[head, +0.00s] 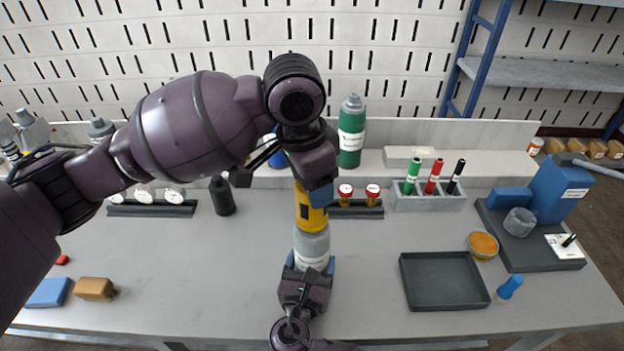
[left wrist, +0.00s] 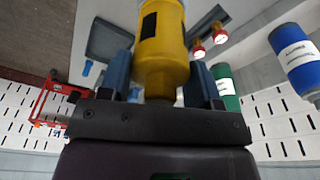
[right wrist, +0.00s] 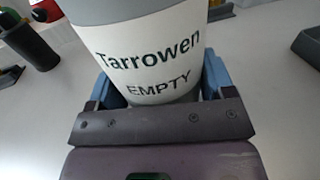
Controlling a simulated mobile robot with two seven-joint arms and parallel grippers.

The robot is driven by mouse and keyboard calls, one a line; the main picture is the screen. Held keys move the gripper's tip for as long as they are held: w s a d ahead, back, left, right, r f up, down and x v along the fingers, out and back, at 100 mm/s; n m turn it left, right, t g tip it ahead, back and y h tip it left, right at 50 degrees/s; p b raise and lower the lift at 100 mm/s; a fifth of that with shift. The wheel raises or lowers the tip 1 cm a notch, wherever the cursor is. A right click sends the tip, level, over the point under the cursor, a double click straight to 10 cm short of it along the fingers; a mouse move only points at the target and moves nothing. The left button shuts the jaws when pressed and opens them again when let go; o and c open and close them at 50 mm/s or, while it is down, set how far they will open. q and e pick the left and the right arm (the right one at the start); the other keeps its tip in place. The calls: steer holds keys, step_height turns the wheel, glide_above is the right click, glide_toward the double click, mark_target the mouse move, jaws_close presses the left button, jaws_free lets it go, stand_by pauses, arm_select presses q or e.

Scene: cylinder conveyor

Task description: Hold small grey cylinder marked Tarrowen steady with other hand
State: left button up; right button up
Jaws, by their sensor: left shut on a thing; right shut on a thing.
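The small grey cylinder (head: 311,243) stands upright near the middle of the table in the head view. Its white label reads "Tarrowen EMPTY" in the right wrist view (right wrist: 145,60). My right gripper (head: 308,267) comes from the table's front edge and is shut around its lower part. My left gripper (head: 316,192) is shut on a yellow cylinder (head: 312,212) with a black patch, directly above the grey one. The yellow cylinder also shows between the fingers in the left wrist view (left wrist: 162,50). The two cylinders look in line; I cannot tell how the join is seated.
A dark empty tray (head: 445,308) lies right of the cylinders. Behind stand a green cylinder (head: 352,135), a rack of markers (head: 430,200) and a black bottle (head: 222,195). A blue and grey fixture (head: 545,262) is far right. The table left of the right gripper is mostly clear.

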stand_by(0.4)
arm_select(q)
steer(key=n, duration=0.5)
steer(key=shift+n+t+y, duration=0.3)
steer(key=shift+n, duration=0.4)
steer(key=n+y, duration=0.1)
steer(key=n, duration=0.5)
steer(key=o, duration=1)
